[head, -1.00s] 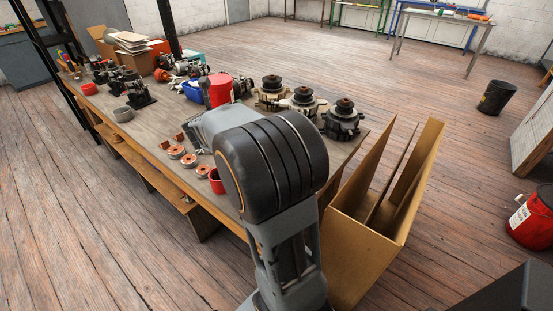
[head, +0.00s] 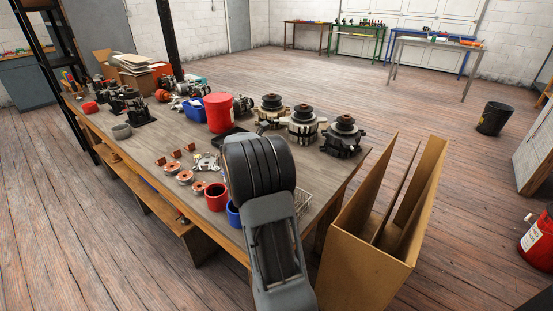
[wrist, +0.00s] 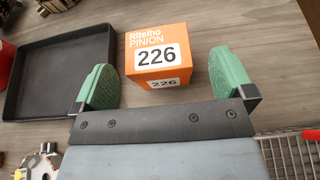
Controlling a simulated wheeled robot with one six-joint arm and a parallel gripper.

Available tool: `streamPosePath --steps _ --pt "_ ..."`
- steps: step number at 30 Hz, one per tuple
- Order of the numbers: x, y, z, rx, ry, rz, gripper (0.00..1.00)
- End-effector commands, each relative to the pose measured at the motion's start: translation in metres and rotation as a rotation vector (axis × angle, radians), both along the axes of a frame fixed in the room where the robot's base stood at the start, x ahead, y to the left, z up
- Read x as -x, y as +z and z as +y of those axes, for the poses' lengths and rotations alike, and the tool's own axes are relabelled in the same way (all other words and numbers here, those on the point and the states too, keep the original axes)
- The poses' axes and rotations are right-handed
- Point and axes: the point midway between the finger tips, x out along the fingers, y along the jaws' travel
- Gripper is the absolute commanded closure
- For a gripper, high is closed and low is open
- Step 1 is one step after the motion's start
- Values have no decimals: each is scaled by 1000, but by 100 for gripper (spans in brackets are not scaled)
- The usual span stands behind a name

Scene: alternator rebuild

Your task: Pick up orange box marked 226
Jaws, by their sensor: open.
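In the wrist view the orange box (wrist: 157,54) sits on the wooden bench top (wrist: 215,15). Its white label reads 226, with "Ritelho PINION" above it. My gripper (wrist: 165,78) is open, with green pads on its two fingers. The box lies just ahead of the fingertips and roughly between them, a little closer to the left finger. The gripper holds nothing. In the head view my arm hides the box and the gripper.
A black tray (wrist: 10,103) lies left of the box, close to the left finger. A wire basket (wrist: 300,155) is at lower right. In the head view, alternator parts (head: 302,124) and a red container (head: 218,112) stand on the bench. A tall cardboard box (head: 365,270) stands beside it.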

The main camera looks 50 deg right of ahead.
Motion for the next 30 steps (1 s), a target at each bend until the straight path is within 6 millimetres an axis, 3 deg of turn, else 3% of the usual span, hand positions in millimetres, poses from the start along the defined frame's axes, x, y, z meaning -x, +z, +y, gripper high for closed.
streamPosePath --steps 12,22,30 --pt "-7 -21 -42 1 -1 0 0" --pt "-8 -23 -45 1 1 0 0" --pt "-8 -23 -45 0 1 1 26"
